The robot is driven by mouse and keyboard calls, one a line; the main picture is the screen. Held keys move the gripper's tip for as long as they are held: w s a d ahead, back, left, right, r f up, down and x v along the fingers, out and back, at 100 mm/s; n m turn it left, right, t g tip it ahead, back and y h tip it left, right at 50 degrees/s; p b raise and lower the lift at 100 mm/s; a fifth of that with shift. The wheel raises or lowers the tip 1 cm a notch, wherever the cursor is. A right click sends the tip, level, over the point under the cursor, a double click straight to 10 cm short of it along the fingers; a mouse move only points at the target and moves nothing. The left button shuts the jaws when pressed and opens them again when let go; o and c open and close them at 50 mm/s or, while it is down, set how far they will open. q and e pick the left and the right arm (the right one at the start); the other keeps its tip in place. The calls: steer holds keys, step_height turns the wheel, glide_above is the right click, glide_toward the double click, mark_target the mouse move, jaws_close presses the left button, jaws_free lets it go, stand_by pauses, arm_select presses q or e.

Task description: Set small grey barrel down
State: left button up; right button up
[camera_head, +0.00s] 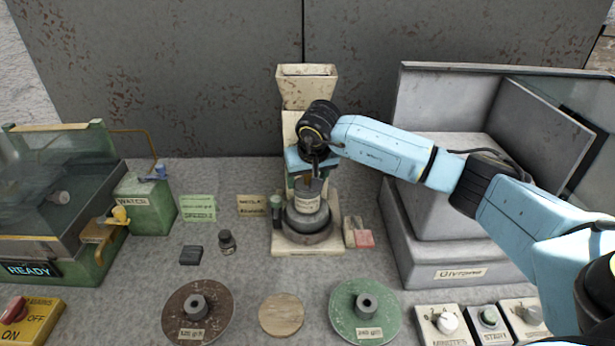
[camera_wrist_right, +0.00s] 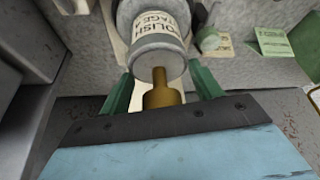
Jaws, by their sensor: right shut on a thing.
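The small grey barrel (camera_head: 307,203) has a pale label, which reads POLISH STAGE in the right wrist view (camera_wrist_right: 158,45). It is upright at the dark round seat of the cream machine (camera_head: 280,246). I cannot tell whether it touches the seat. A brass stem (camera_wrist_right: 163,95) sticks out of its near end, between the green fingers of my right gripper (camera_wrist_right: 162,90). That gripper, also in the head view (camera_head: 314,172), is shut on the barrel by this stem. The exact contact is partly hidden. My left gripper is not in view.
Brown (camera_head: 198,312) and green (camera_head: 365,311) discs lie in front, with a wooden disc (camera_head: 281,315) between them. A grey open-lidded box (camera_head: 445,262) stands right.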

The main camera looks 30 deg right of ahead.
steer(key=shift+f, duration=0.1)
steer(key=o, duration=1.6)
steer(key=shift+o, duration=1)
steer(key=shift+f, duration=0.1)
steer(key=shift+r+p, duration=1.2)
steer(key=shift+r, duration=0.9)
steer(key=shift+f, duration=0.1)
